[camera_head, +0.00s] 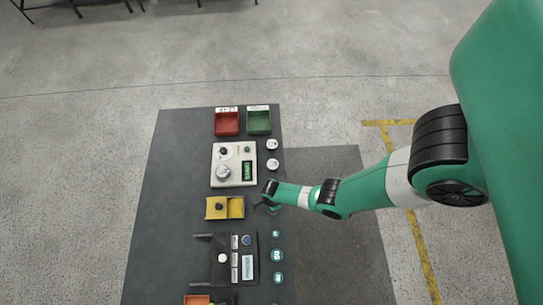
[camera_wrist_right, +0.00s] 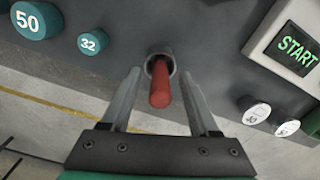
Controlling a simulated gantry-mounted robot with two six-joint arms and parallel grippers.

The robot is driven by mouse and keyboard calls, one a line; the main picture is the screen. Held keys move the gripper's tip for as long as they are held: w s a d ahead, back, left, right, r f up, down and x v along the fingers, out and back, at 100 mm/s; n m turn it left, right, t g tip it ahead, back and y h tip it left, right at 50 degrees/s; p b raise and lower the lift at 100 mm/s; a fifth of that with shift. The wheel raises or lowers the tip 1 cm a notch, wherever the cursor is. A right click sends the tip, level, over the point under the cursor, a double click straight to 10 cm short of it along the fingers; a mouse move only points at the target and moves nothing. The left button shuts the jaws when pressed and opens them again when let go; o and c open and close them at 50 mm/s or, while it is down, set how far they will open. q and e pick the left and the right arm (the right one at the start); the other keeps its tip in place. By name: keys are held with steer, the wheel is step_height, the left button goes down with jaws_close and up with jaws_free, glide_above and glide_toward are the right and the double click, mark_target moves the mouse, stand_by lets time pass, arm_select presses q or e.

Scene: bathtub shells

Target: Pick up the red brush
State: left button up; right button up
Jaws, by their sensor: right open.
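In the right wrist view the red brush (camera_wrist_right: 160,88) shows as a red rod. Its far end sits in a round grey holder (camera_wrist_right: 159,64) at the table edge, and its near end points toward the camera. My right gripper (camera_wrist_right: 160,75) is open, with one finger on each side of the brush; I cannot tell if either touches it. In the head view my right gripper (camera_head: 262,205) is at the table's right edge, beside a yellow block (camera_head: 224,214). The brush cannot be made out there. My left gripper is not in view.
The dark table (camera_head: 165,190) holds a red bin (camera_head: 227,124), a green bin (camera_head: 259,122), a white device with a START screen (camera_head: 233,165) and a black fixture (camera_head: 222,274). Silver weights (camera_head: 272,145) and teal weights (camera_head: 277,256) line the right edge. The table's left side is clear.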

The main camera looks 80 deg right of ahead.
jaws_close()
stand_by(0.3)
steer(key=shift+r+p, duration=0.2)
steer(key=shift+p, duration=0.1)
